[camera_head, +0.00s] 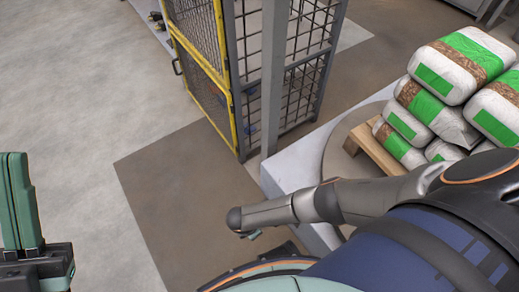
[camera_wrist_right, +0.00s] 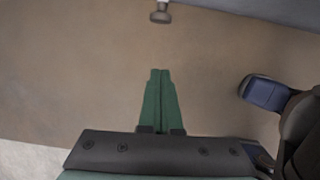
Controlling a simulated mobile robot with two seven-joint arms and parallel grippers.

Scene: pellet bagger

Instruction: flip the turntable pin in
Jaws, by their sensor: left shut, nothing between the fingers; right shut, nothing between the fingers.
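The turntable (camera_head: 338,155) is a round disc on a pale grey base (camera_head: 290,165) at the right of the head view, partly hidden by the load and my right arm. In the right wrist view, a small grey knob on a short stem (camera_wrist_right: 160,14) sticks out at the top edge beside a grey surface; it may be the turntable pin. My right gripper (camera_wrist_right: 160,75) has its green fingers together and empty, pointing towards the knob with a gap between. My left gripper (camera_head: 18,158) is shut and empty at the left edge of the head view, over the floor.
A wooden pallet (camera_head: 375,150) on the turntable bears several white and green bags (camera_head: 455,75). A grey post (camera_head: 273,80) and a mesh guard with a yellow-framed gate (camera_head: 205,60) stand behind. My right arm crosses the lower right. Floor at left is clear.

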